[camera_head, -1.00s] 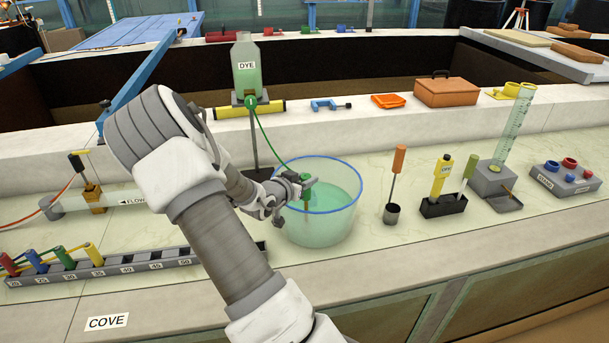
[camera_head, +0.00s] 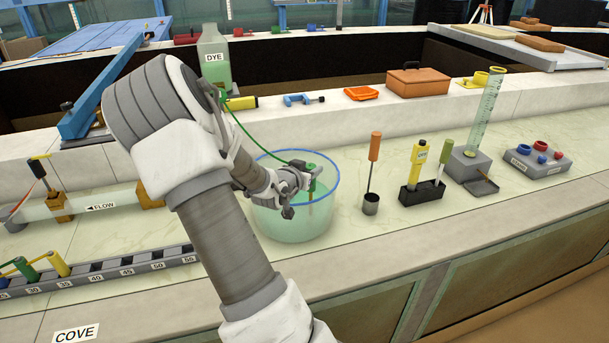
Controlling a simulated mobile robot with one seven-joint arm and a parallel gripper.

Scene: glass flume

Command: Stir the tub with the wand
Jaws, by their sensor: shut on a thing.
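The tub (camera_head: 268,222) is clear with a blue rim and holds pale green liquid. My gripper (camera_head: 309,178) is over the tub, inside its rim, shut on a green-handled wand (camera_head: 312,170). The wand points down into the tub, right of its middle; its lower end is hard to make out through the wall and liquid. A thin green hose (camera_head: 243,128) runs from the dye bottle (camera_head: 214,72) to the wand's top.
An orange-handled tool (camera_head: 374,150) stands in a small cup right of the tub. Beyond it are a black holder (camera_head: 420,192) with yellow and green tools and a measuring cylinder (camera_head: 487,110). A numbered rack (camera_head: 128,270) lies front left. The counter in front of the tub is clear.

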